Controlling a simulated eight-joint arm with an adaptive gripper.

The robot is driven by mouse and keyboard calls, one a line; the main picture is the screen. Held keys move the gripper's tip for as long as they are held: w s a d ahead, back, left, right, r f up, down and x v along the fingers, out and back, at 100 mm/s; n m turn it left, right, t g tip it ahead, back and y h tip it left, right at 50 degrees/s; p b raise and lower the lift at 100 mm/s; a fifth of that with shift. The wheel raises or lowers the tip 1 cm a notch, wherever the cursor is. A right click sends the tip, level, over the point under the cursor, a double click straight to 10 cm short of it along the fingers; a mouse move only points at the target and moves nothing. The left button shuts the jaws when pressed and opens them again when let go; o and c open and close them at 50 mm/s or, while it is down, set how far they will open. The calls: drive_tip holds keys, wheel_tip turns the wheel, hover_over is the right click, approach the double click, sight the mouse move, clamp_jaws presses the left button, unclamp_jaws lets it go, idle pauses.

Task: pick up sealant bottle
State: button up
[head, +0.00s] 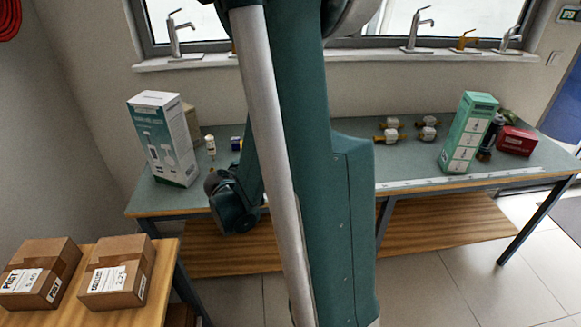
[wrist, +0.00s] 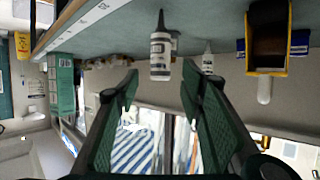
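A white sealant bottle (wrist: 160,55) with a dark, tapered end and a dark label shows in the wrist view, beyond my fingertips. A second pale bottle (wrist: 208,62) is to its right, partly hidden by a finger. In the head view one small white bottle (head: 211,146) stands on the workbench, right of the tall white box; I cannot tell which of the two it is. My gripper (wrist: 161,76) is open, with its two green fingers spread and nothing between them. In the head view my arm hides the fingers.
The workbench (head: 410,165) carries a tall white box (head: 165,140), brass valves (head: 390,131), a green box (head: 468,133) and a red box (head: 516,141). A yellow-and-black item (wrist: 268,40) is right of the bottles in the wrist view. Cardboard boxes (head: 118,272) sit on the nearer table.

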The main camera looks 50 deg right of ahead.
drive_tip(key=shift+x, duration=1.25)
drive_tip(key=shift+d, duration=0.1)
drive_tip(key=shift+b+x, duration=0.95)
drive_tip(key=shift+x, duration=1.55)
drive_tip(key=shift+c, duration=0.5)
drive_tip(key=c, duration=1)
